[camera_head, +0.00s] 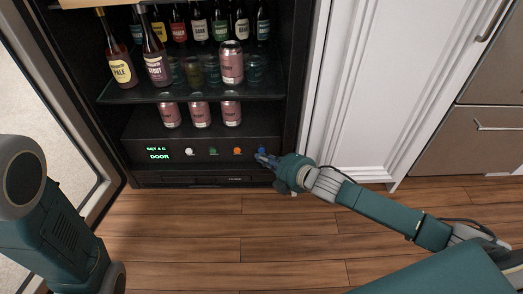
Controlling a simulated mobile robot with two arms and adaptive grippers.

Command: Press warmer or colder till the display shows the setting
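The display (157,153) sits low on the left of the fridge's dark control panel. It glows green and seems to read "SET 4 C" with "DOOR" below. A row of buttons runs to its right: a white one (190,152), a green one (212,152), an orange one (237,151) and a blue one (262,151). Their labels are too small to read. My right gripper (266,159) points at the panel's right end, its narrow tip close together at the blue button. Whether it touches is unclear. My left arm is at the lower left; its gripper is out of view.
The open fridge holds bottles and cans on a glass shelf (190,92), with several cans (200,114) below. The open glass door (75,110) stands on the left. A white cabinet (375,90) is on the right. The wooden floor in front is clear.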

